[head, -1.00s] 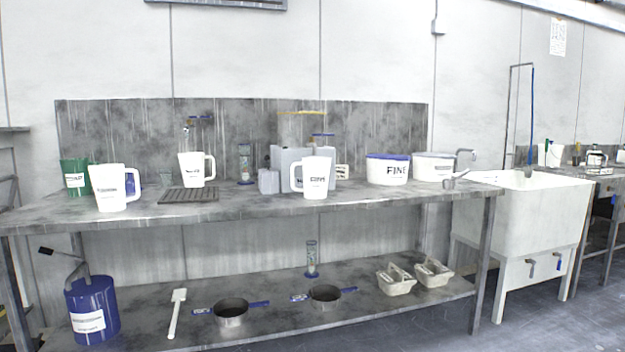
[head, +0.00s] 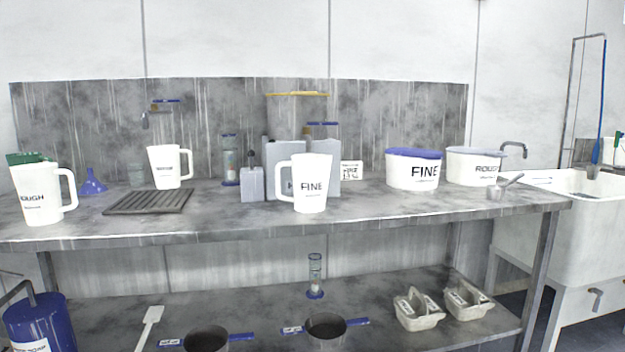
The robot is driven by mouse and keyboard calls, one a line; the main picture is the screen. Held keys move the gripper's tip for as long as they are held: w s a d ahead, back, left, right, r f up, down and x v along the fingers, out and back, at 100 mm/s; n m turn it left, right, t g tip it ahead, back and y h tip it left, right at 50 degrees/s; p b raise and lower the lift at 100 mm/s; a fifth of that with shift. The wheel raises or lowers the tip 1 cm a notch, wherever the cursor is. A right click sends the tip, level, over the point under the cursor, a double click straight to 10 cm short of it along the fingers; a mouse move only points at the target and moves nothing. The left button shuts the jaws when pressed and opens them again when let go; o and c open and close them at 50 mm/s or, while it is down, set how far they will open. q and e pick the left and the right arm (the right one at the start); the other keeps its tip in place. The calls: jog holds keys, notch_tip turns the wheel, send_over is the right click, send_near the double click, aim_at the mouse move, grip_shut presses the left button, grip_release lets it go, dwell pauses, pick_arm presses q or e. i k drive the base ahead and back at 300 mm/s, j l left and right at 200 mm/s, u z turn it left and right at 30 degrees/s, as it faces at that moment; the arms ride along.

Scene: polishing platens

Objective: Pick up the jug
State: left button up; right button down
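Three white jugs with handles stand upright on the bench top. One jug marked FINE (head: 313,184) is near the middle front, its handle to the left. One jug marked ROUGH (head: 38,194) is at the far left, its handle to the right. A third jug (head: 165,167) stands further back by the slatted rack, its handle to the right; its label is too small to read. Neither of my grippers is in view.
The bench (head: 400,212) has a lower shelf with pans (head: 325,327) and grey carriers (head: 418,308). Grey canisters (head: 252,184) stand behind the FINE jug. A slatted rack (head: 148,201) lies left. A sink (head: 560,200) stands right.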

aim_at(311, 172)
jog(key=i+l, duration=0.4)
jog(key=i, duration=0.2)
jog(key=i+l+u, duration=0.15)
jog(key=i+l, duration=0.25)
jog(key=i, duration=0.2)
